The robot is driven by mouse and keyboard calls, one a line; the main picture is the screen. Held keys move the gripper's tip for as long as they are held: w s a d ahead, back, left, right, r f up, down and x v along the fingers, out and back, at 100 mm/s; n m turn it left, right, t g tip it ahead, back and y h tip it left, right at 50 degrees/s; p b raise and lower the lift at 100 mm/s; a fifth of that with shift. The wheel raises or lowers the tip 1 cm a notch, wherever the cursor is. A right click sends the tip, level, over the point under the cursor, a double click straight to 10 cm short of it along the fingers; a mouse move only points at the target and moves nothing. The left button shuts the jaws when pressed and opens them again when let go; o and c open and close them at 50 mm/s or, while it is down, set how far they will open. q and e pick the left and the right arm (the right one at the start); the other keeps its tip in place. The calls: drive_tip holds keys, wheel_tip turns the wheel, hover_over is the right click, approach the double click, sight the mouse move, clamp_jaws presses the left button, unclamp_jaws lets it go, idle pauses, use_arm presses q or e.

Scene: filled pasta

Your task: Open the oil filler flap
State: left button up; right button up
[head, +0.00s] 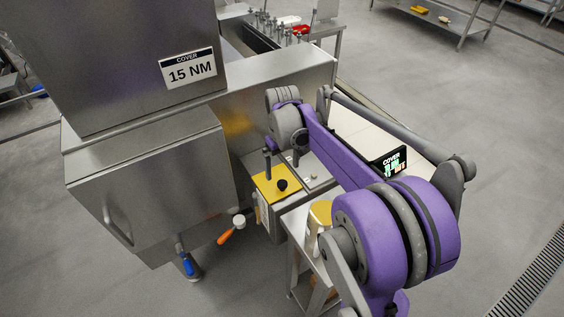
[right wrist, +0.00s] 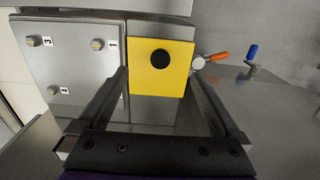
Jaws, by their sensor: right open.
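The oil filler flap appears to be the yellow square plate (head: 268,194) with a round black knob (head: 282,185) on top of a grey housing. It looks closed and flat. In the right wrist view the yellow plate (right wrist: 146,82) is at top centre, with its black knob (right wrist: 160,59) fully visible. My right gripper (head: 284,166) is open and empty above the housing. In the right wrist view its fingers (right wrist: 159,76) stand wide apart, on either side of the plate; I cannot tell the remaining distance. My left gripper is not in view.
A grey cover plate (right wrist: 70,68) with numbered bolts lies beside the yellow plate. An orange-handled valve (head: 231,229) and a blue-handled one (head: 187,262) are low on the machine. A steel cabinet (head: 150,180) stands left.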

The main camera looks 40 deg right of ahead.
sight(282, 184)
wheel_tip(282, 184, down, 9)
drive_tip(key=b, duration=0.4)
drive_tip(key=shift+a+r, duration=0.1)
drive_tip(key=shift+r, duration=0.1)
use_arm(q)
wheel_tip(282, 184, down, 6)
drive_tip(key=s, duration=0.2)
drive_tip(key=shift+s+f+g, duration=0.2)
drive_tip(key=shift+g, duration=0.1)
use_arm(e)
drive_tip(key=shift+s, duration=0.1)
drive_tip(key=shift+c, duration=0.3)
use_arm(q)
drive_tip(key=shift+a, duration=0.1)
use_arm(e)
drive_tip(key=c, duration=0.6)
drive_tip(key=shift+o, duration=0.2)
